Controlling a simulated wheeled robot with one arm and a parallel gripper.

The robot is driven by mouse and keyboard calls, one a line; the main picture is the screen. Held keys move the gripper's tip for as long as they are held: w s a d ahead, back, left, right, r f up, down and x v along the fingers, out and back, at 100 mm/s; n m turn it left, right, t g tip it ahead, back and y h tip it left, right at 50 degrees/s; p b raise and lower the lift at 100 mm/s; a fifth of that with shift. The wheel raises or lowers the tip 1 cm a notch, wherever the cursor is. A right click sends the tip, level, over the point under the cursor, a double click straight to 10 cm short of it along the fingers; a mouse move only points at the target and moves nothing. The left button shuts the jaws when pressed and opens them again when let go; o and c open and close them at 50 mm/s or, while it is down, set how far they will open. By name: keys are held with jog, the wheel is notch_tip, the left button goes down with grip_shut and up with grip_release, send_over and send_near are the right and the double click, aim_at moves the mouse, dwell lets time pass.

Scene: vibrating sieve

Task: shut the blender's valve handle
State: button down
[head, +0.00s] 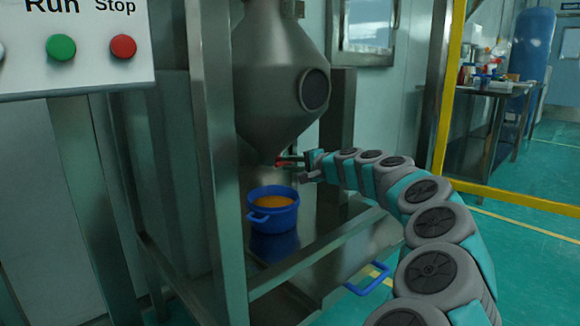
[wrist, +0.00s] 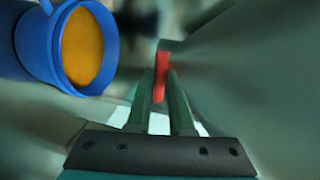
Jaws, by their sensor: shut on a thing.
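The blender (head: 268,80) is a grey steel cone that narrows downward, with a round dark port on its side. Its red valve handle (head: 283,163) is at the bottom outlet. My gripper (head: 290,160) reaches in from the right and is shut on the handle. In the wrist view the red handle (wrist: 161,72) stands between the tips of my two fingers (wrist: 160,85). The fingers hide part of the handle in the head view. A blue pot (head: 272,215) with orange contents stands below the outlet; it also shows in the wrist view (wrist: 38,45) at the upper left.
The pot stands on a steel shelf (head: 330,250) inside a metal frame with an upright post (head: 207,130) at left. A blue handle (head: 368,281) shows below the shelf. A panel (head: 75,75) with green and red buttons is at upper left. A yellow post stands right.

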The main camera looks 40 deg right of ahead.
jog(key=shift+a+f, duration=0.15)
jog(key=shift+f, duration=0.05)
jog(key=c, duration=0.8)
grip_release()
jog(key=shift+r, duration=0.15)
jog(key=v, duration=0.7)
jog(key=shift+s+p, duration=0.35)
jog(key=shift+p, duration=0.1)
jog(key=shift+r, duration=0.1)
